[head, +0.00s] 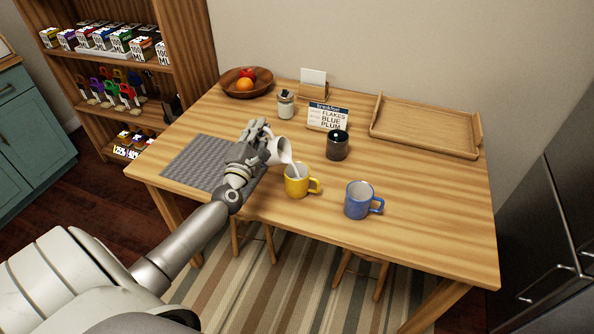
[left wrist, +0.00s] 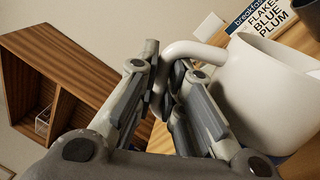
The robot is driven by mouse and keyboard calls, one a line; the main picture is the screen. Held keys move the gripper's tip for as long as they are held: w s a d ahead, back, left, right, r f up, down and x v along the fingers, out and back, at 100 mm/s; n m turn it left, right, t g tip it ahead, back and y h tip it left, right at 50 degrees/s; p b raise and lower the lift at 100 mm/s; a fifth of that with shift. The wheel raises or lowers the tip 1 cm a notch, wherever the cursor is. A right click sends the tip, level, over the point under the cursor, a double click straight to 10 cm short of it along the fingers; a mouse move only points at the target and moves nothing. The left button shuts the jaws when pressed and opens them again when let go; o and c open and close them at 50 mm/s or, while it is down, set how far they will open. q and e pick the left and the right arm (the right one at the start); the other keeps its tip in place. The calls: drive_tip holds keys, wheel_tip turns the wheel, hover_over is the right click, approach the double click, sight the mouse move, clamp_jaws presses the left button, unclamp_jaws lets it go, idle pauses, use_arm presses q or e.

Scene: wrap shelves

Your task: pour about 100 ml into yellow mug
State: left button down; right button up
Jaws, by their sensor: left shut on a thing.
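The yellow mug (head: 296,186) stands upright on the wooden table (head: 430,200), its handle to the right. My left gripper (head: 262,140) is shut on the handle of a white jug (head: 277,152). The jug is tilted just above and left of the mug. A pale streak between the jug's lip and the mug's opening looks like a pouring stream; the level in the mug cannot be read. In the left wrist view, my left gripper's fingers (left wrist: 168,80) close around the handle of the white jug (left wrist: 265,95). My right gripper is not in view.
A blue mug (head: 358,205) stands close right of the yellow mug. A dark canister (head: 337,146), breakfast sign (head: 327,118), glass jar (head: 286,104), fruit bowl (head: 232,88) and wooden tray (head: 420,130) stand behind. A grey mat (head: 190,165) lies at left. The table's right part is clear.

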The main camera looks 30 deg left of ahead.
use_arm(q)
drive_tip(key=shift+d+r, duration=0.1)
idle(0.5)
drive_tip(key=f+n, duration=0.1)
drive_tip(key=a+n+b, duration=0.1)
drive_tip(key=a+f+n+b, duration=0.1)
drive_tip(key=shift+s+f+y, duration=0.3)
drive_tip(key=shift+f, duration=0.05)
drive_tip(key=shift+a+r+n+g, duration=0.15)
drive_tip(key=shift+n+g, duration=0.15)
drive_tip(key=shift+n, duration=0.2)
drive_tip(key=shift+a+f+n+b, duration=0.15)
drive_tip(key=shift+f+n+b, duration=0.2)
drive_tip(key=shift+f, duration=0.1)
drive_tip(key=shift+s+a+n+y, duration=0.1)
drive_tip(key=shift+a+n+y, duration=0.2)
drive_tip(key=shift+n, duration=0.25)
